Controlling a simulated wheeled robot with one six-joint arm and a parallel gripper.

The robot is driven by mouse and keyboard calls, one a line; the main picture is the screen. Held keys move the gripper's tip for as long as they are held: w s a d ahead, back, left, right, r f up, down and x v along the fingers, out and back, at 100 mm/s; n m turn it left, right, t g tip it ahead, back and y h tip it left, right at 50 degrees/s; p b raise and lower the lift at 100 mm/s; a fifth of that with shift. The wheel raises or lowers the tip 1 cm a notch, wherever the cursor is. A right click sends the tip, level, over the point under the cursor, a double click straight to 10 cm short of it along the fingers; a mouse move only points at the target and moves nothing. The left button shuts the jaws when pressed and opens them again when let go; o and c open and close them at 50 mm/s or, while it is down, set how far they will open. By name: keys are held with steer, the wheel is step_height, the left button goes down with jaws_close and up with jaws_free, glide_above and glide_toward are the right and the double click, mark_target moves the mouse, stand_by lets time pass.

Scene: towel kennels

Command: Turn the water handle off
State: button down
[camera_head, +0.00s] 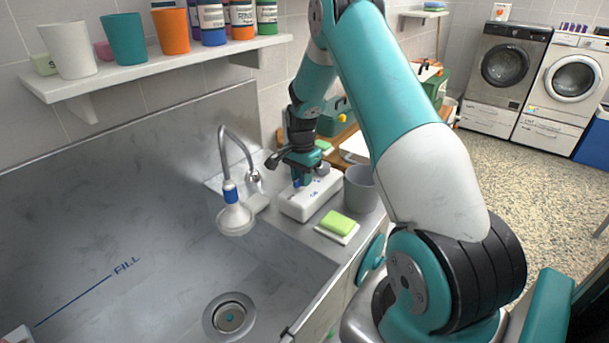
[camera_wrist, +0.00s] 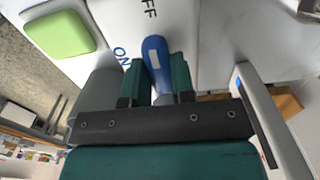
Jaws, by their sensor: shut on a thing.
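The water handle is a blue lever (camera_wrist: 154,50) with a pale mark, on a white box (camera_head: 311,197) at the right end of the sink. In the wrist view, letters ending in "FF" lie beyond the lever's rounded end and "ON" is printed to its left. My gripper (camera_wrist: 158,75) is shut on the lever, one teal finger on each side. In the head view my gripper (camera_head: 303,180) points down onto the box, and only a little blue shows beside the fingers. The lever's pivot is hidden by my gripper.
A grey cup (camera_head: 360,188) and a green sponge (camera_head: 338,222) stand close to the box. A shelf (camera_head: 160,68) holds cups and bottles above.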

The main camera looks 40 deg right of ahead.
steer(key=shift+w+a, duration=0.1)
steer(key=shift+a, duration=0.1)
steer(key=c, duration=1)
jaws_free()
steer(key=shift+a, duration=0.1)
steer(key=shift+o, duration=0.2)
steer(key=shift+d, duration=0.2)
step_height(320, 180, up, 18)
steer(key=b, duration=0.3)
steer(key=shift+f, duration=0.25)
